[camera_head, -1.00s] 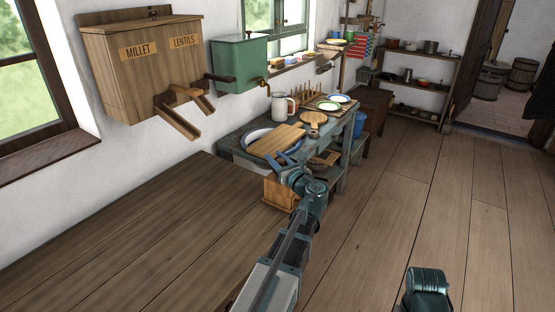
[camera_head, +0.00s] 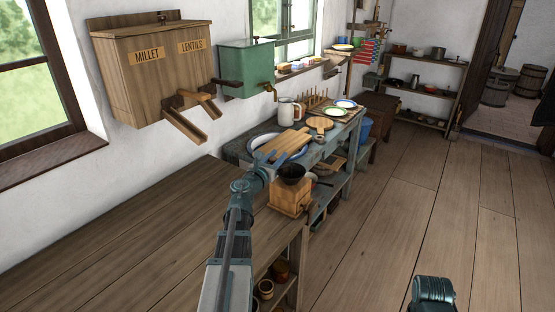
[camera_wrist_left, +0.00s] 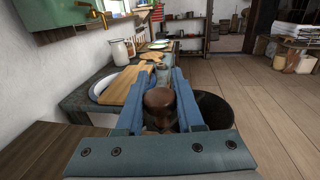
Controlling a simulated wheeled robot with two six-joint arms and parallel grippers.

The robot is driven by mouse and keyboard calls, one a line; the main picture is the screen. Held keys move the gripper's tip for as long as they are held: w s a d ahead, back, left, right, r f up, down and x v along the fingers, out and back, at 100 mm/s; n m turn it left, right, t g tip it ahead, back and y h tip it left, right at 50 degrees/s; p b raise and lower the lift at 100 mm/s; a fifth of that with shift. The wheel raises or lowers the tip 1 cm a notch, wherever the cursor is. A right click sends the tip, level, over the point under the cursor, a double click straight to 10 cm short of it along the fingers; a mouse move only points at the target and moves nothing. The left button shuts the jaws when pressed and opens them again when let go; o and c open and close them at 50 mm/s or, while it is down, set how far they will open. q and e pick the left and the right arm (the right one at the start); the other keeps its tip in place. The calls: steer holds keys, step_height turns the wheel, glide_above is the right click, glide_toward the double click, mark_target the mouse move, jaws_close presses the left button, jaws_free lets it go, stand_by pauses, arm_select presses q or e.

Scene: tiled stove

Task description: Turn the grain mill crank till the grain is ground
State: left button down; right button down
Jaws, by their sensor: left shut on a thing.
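The grain mill (camera_head: 288,198) is a wooden box with a dark bowl (camera_head: 292,172) on top. My left gripper (camera_head: 266,160) is just left of the bowl, over the mill's far left side. In the left wrist view, its blue fingers (camera_wrist_left: 160,92) are shut around a brown rounded knob (camera_wrist_left: 159,99), which looks like the crank's handle. The dark bowl (camera_wrist_left: 212,108) shows right of the fingers. The crank arm is hidden, and I cannot see the grain. My right gripper is not in view.
A wooden board (camera_head: 285,144), a white mug (camera_head: 288,111) and plates stand on the counter behind the mill. A wooden millet and lentils bin (camera_head: 150,85) and a green tank (camera_head: 246,68) hang on the wall. The brown worktop (camera_head: 130,235) at left and the floor at right are clear.

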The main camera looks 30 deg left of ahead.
arm_select(q)
steer(key=w+m+h, duration=0.1)
steer(key=m+h, duration=0.1)
steer(key=h, duration=0.1)
steer(key=w+m+g+h, duration=0.1)
steer(key=m+h, duration=0.1)
steer(key=h, duration=0.2)
steer(key=w+m+h, duration=0.1)
steer(key=m+h, duration=0.1)
steer(key=h, duration=0.1)
steer(key=shift+a+m+g+h, duration=0.3)
steer(key=shift+a+m, duration=0.05)
steer(key=shift+m, duration=0.05)
steer(key=shift+d, duration=0.1)
steer(key=c, duration=0.6)
jaws_free()
steer(key=shift+o, duration=0.2)
steer(key=v, duration=1.3)
steer(key=shift+s+a, duration=0.3)
